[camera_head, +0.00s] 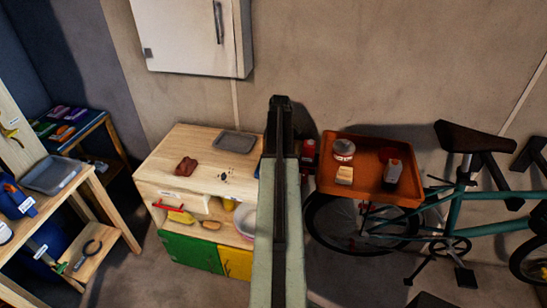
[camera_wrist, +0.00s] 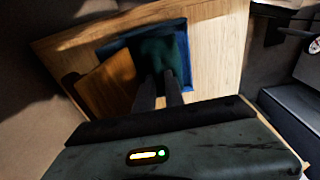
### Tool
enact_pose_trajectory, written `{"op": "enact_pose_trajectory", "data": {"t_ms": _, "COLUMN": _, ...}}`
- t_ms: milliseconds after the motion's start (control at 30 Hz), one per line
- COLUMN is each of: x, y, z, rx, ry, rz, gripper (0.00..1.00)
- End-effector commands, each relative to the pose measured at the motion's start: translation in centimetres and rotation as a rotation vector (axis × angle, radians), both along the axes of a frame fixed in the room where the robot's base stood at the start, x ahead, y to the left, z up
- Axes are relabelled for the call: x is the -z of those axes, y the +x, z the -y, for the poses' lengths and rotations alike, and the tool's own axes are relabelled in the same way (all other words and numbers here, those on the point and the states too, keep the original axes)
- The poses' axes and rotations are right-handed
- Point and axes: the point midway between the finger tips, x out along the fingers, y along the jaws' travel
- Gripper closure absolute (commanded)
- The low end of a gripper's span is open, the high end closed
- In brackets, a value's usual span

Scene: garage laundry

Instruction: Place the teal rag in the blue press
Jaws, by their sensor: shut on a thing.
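In the wrist view my gripper (camera_wrist: 158,92) shows as two dark fingers, close together. At their tips is a dark teal patch (camera_wrist: 155,52), which looks like the teal rag. It lies within a blue-edged rectangle (camera_wrist: 183,72) set in pale wood, which may be the blue press. Shadow hides how deep the rag sits and whether it touches the blue edge. A brown wooden panel (camera_wrist: 108,82) stands at an angle left of the fingers. In the head view my arm hides the gripper and rag; I cannot pick out a blue press there.
A wooden bench (camera_head: 190,142) with a green door (camera_head: 190,252) and a yellow door (camera_head: 237,264) holds a brown lump (camera_head: 186,165) and a grey tray (camera_head: 235,142). An orange tray (camera_head: 325,182) and a bicycle (camera_head: 455,210) are at right. Shelving (camera_head: 105,205) stands at left.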

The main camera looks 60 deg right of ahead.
Motion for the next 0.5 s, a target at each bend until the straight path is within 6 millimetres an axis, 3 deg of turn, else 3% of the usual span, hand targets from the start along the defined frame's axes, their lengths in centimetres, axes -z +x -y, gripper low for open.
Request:
{"op": "enact_pose_trajectory", "data": {"t_ms": 33, "x": 0.95, "y": -0.03, "z": -0.13, "rx": 0.0, "ry": 0.001, "rz": 0.0, "gripper": 1.0}}
{"op": "enact_pose_trajectory", "data": {"t_ms": 500, "x": 1.52, "y": -0.15, "z": -0.2, "rx": 0.001, "ry": 0.0, "rz": 0.0, "gripper": 1.0}}
